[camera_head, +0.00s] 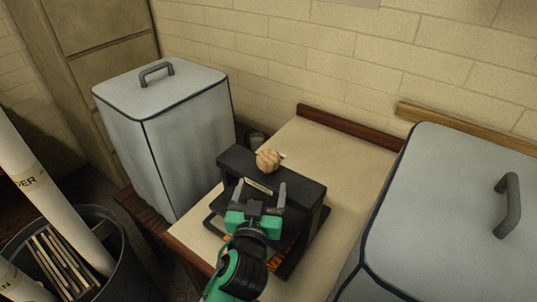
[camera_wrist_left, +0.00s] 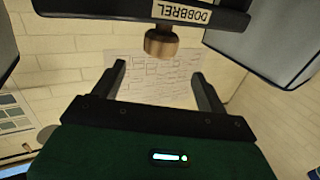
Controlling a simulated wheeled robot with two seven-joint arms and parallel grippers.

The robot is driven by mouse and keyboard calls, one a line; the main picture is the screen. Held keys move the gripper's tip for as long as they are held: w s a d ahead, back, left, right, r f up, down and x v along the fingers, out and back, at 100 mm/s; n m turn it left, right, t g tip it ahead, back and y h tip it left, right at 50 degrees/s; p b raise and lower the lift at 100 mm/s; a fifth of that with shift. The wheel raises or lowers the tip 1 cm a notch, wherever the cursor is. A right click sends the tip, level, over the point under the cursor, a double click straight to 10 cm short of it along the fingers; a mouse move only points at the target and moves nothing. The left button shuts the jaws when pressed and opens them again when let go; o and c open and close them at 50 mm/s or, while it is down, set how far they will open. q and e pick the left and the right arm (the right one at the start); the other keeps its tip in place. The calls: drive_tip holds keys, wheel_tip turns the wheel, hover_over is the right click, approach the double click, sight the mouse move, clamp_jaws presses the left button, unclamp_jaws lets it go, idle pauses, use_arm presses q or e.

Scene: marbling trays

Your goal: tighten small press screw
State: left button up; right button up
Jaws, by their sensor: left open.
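The small press is a black frame (camera_head: 302,189) on the pale bench top. Its screw has a round wooden knob (camera_head: 267,161) on top of the crossbeam. My left gripper (camera_head: 261,185), green and black, is over the front of the press, just short of the knob. In the left wrist view its fingers (camera_wrist_left: 158,70) are apart and empty, with the knob beyond the tips. My right gripper is in neither view.
Two grey-blue covered boxes with handles flank the press, one at left (camera_head: 185,140) and one at right (camera_head: 430,210). A bin (camera_head: 112,270) with rolls stands at lower left. The bench top (camera_head: 345,160) is clear behind and right of the press.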

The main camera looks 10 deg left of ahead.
sight(268, 159)
use_arm(q)
drive_tip(key=w+p, duration=0.1)
drive_tip(key=w, duration=0.6)
drive_tip(key=w+p, duration=0.1)
drive_tip(key=w, duration=0.3)
drive_tip(key=shift+w+a+f+p, duration=0.1)
drive_tip(key=shift+a+f+p, duration=0.05)
drive_tip(key=shift+a+p, duration=0.25)
drive_tip(key=c, duration=1)
